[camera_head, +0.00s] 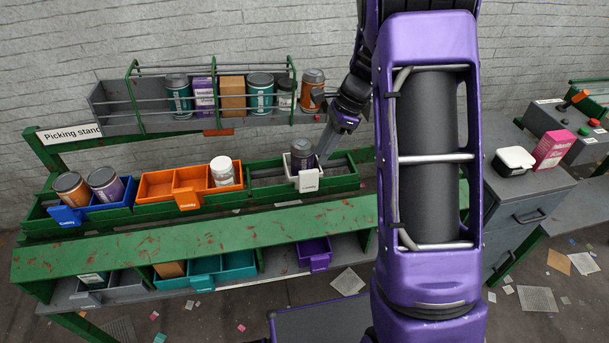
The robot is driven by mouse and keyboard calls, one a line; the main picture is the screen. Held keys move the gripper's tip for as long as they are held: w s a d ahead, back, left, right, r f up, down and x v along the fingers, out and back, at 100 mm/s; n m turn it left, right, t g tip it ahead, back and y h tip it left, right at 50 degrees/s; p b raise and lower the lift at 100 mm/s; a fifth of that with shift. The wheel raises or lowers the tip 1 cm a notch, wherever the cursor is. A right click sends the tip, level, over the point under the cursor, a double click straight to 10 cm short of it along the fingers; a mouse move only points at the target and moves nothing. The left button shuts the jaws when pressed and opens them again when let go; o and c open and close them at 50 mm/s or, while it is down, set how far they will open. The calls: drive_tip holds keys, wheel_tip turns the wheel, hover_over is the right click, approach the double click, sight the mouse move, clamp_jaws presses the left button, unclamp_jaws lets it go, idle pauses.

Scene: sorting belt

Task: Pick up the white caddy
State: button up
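The white caddy (309,184) stands at the right end of the middle shelf of the green picking stand, its labelled front towards me. A grey-lidded jar with a dark body (302,158) stands upright in it. My gripper (325,154) reaches down from the upper right, beside the jar and just above the caddy's right side. Its fingers are small and seen nearly edge-on, so I cannot tell whether they are open or shut or whether they touch the caddy.
An orange caddy (188,199) with a white jar and a blue caddy (70,215) with two jars stand left on the same shelf. A railed top shelf (120,122) holds several jars and boxes. Teal (207,266) and purple (315,253) caddies sit below. My arm hides the stand's right end.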

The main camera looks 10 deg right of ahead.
sight(313, 170)
drive_tip(key=x, duration=1)
drive_tip(key=shift+w+d+f, duration=0.1)
drive_tip(key=shift+w+d, duration=0.1)
clamp_jaws()
